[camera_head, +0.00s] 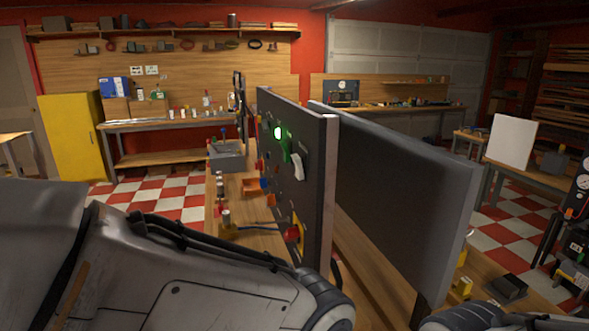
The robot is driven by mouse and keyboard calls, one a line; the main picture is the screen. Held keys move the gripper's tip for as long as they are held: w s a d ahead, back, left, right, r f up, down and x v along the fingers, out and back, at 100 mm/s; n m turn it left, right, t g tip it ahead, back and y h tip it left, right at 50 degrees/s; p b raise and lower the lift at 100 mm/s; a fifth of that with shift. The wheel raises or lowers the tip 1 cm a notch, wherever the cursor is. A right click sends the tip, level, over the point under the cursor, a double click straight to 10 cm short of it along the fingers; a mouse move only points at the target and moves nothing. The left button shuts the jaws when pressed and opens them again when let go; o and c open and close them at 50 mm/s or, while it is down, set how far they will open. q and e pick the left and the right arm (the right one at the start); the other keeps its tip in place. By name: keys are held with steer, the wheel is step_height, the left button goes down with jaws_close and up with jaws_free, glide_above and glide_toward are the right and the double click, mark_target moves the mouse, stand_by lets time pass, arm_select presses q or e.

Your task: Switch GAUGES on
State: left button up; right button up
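A dark upright control panel (312,225) stands on a wooden bench, seen at a steep angle. Its left-facing side has a lit green lamp (278,132), a white switch lever (298,166) and a red-and-yellow knob (293,234). I cannot read any label, so I cannot tell which control is GAUGES or how it is set. My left arm crosses the lower left in front of the bench. Part of my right arm shows at the bottom right edge. Neither gripper shows.
A second grey panel (395,200) stands close to the right, with a narrow gap between. Small items and a grey bin (227,158) sit on the bench (250,243). A yellow cabinet (72,138) stands far left. Another panel with dials (583,183) is at the right edge.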

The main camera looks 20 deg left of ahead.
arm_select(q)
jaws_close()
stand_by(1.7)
